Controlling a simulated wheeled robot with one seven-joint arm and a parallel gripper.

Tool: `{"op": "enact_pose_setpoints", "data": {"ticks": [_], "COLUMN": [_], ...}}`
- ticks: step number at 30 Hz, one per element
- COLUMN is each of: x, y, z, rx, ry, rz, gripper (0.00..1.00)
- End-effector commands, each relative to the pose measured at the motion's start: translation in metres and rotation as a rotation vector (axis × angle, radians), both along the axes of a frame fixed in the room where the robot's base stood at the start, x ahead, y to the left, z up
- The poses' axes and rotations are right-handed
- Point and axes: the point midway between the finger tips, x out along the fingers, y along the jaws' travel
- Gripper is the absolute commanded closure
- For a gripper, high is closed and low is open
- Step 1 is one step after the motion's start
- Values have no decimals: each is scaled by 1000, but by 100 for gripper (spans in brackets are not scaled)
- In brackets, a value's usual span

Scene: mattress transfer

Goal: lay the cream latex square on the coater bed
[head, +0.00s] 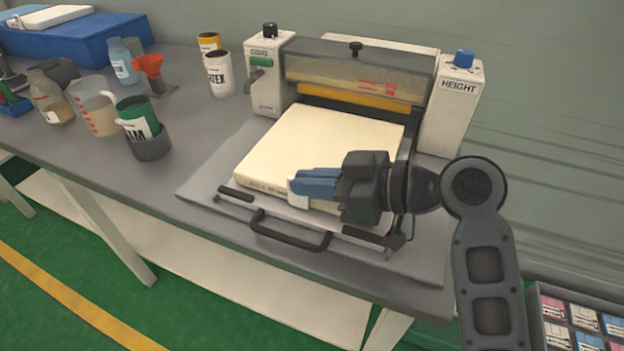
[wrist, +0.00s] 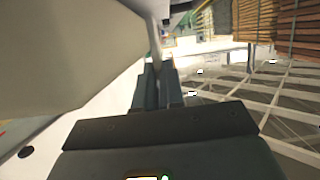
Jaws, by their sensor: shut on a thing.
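The cream latex square (head: 315,145) is a thick slab over the bed of the coater (head: 355,75), in front of its yellow bar. It looks about level; I cannot tell whether its whole underside touches the bed. My gripper (head: 293,188) is at the slab's front right edge, with its blue fingers pointing left. It is shut on the slab, but the fingers hide the exact grip. In the wrist view the slab (wrist: 70,50) fills the upper left, beside the closed fingers (wrist: 158,85).
A dark handle (head: 290,232) sticks out at the coater's front. A blue case (head: 75,42) lies at the back left. A crate of small packs (head: 580,318) is at lower right.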

Motion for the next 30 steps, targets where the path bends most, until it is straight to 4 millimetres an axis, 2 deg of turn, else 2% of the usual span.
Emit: {"op": "enact_pose_setpoints", "data": {"ticks": [7,8,9,16,23,30], "x": [0,0,0,-1,-1,-2], "y": [0,0,0,0,0,-3], "z": [-6,-7,-7,-10,-11,5], "rx": [-1,-2,-1,-3,-5,-3], "ry": [2,4,5,9,13,11], "rz": [1,0,1,1,2,0], "gripper": [100,91,87,66,66,66]}}
